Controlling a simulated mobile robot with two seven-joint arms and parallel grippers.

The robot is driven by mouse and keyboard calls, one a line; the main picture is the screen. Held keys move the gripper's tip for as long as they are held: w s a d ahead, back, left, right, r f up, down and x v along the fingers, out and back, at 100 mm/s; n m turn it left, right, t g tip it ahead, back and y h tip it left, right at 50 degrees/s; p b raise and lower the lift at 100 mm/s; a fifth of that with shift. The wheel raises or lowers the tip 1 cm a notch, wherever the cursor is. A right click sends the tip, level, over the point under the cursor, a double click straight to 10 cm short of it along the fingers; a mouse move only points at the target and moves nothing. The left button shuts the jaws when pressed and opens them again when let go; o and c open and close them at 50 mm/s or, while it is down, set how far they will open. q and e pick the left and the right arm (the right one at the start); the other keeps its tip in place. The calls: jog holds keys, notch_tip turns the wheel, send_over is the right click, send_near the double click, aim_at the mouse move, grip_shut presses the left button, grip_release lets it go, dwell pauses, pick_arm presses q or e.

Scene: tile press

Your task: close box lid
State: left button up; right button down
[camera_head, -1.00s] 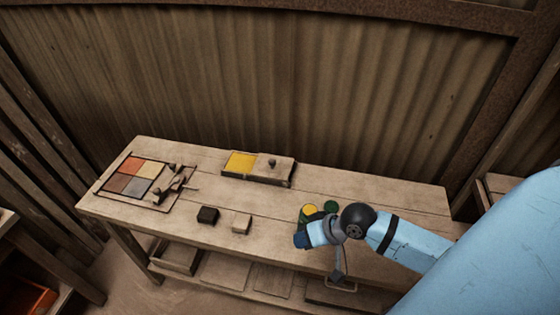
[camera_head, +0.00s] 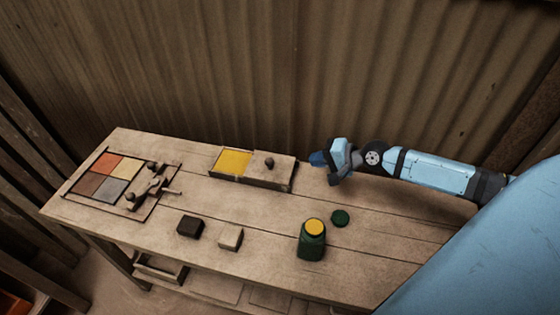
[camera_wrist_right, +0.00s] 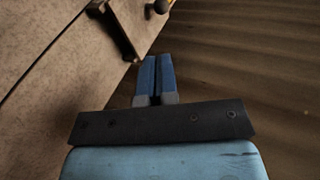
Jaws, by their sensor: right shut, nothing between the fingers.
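The box (camera_head: 253,183) sits at the back middle of the table. Its wooden lid (camera_head: 283,171) with a dark round knob (camera_head: 269,163) covers the right part, and the yellow inside (camera_head: 233,162) shows at the left. My right gripper (camera_head: 318,158) is just right of the box, apart from it, above the table's back edge. In the right wrist view its two blue fingers (camera_wrist_right: 155,78) are together and empty. The knob (camera_wrist_right: 161,6) and part of the box show at the top of that view. My left gripper is not in view.
A green jar (camera_head: 312,243) with a yellow top surface stands at the front right, with a round green cap (camera_head: 340,218) beside it. A dark block (camera_head: 190,225) and a light block (camera_head: 230,237) lie in front. A tile frame (camera_head: 104,186) is at the left. A corrugated wall rises behind.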

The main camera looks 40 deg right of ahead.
aim_at(272, 162)
jog(key=x, duration=1.3)
jog(key=shift+a+r+p, duration=0.1)
jog(key=shift+p, duration=0.2)
jog(key=shift+w+a, duration=0.15)
jog(key=shift+a, duration=0.05)
jog(key=w+a, duration=0.2)
jog(key=w, duration=0.1)
jog(key=w+a+p, duration=0.1)
jog(key=w+a, duration=0.4)
jog(key=w, duration=0.1)
jog(key=shift+a, duration=0.4)
jog(key=shift+r, duration=0.15)
jog(key=shift+r+p, duration=0.15)
jog(key=shift+p, duration=0.25)
